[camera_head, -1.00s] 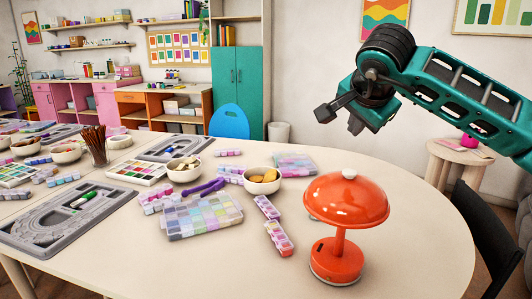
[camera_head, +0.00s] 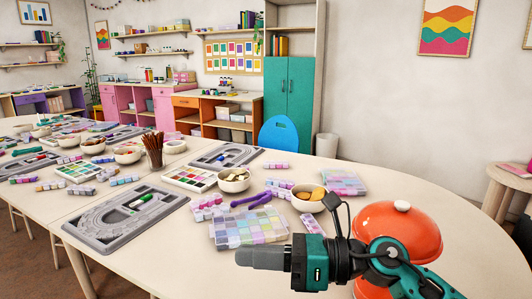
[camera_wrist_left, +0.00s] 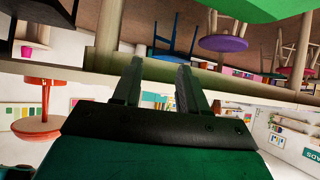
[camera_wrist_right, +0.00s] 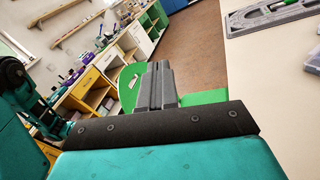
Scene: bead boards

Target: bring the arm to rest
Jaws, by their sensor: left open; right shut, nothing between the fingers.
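My right gripper (camera_head: 248,257) is in the lower middle of the head view, above the near side of the table (camera_head: 185,270). It points left, with its fingers together. Its arm passes in front of the orange lamp (camera_head: 374,221) and hides much of it. In the right wrist view the right gripper's fingers (camera_wrist_right: 157,78) are shut with nothing between them. My left gripper is outside the head view. In the left wrist view the left gripper (camera_wrist_left: 160,66) is open and empty, and that view is upside down.
A grey bead board (camera_head: 85,228), a clear bead box (camera_head: 240,229) and a bowl (camera_head: 310,201) stand on the table beyond my right gripper. The orange lamp is close behind my right arm. The table's near left part is bare.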

